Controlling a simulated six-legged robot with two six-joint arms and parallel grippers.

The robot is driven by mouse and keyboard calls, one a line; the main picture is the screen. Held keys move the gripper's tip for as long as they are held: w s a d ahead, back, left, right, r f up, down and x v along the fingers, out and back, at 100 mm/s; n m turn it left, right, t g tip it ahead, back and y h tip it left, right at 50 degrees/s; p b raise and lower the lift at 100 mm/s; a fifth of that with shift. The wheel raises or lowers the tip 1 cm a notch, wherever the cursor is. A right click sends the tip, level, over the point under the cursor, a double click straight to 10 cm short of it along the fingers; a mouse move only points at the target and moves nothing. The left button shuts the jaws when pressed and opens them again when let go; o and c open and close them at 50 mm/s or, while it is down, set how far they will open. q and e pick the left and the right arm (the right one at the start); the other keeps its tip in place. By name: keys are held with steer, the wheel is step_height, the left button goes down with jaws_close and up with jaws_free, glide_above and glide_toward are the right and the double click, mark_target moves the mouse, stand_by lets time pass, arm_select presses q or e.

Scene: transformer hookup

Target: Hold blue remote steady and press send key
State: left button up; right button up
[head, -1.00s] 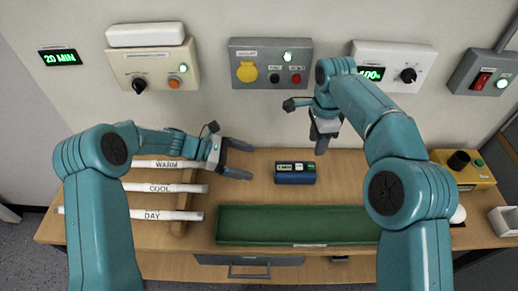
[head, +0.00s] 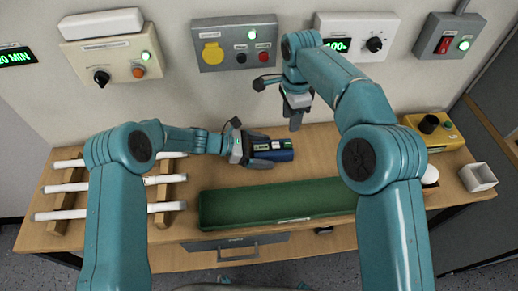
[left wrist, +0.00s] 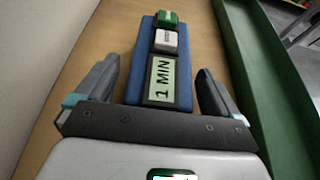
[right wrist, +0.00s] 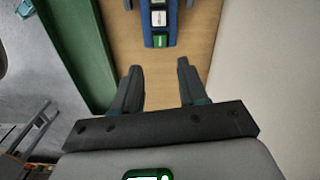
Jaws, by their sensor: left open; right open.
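The blue remote (head: 283,155) lies on the wooden bench. In the left wrist view it (left wrist: 141,72) has a "1 MIN" display, a white key (left wrist: 165,41) and a green key (left wrist: 168,18) at its far end; the key labels are too small to read. My left gripper (head: 262,150) is open, with its fingers on both sides of the remote's display end, apparently not gripping it. My right gripper (head: 296,124) is open and empty above the bench behind the remote. In the right wrist view, the green key (right wrist: 160,41) lies ahead of the open fingers (right wrist: 157,78).
A long green tray (head: 212,215) lies in front of the remote. White labelled rods (head: 60,214) rest on a rack at left. Wall control boxes (head: 236,43) are behind. A yellow box (head: 436,133) and a white bin (head: 478,177) stand at right.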

arm_select(q)
steer(key=c, duration=1.2)
steer(key=shift+o, duration=0.2)
arm_select(e)
jaws_close()
stand_by(0.5)
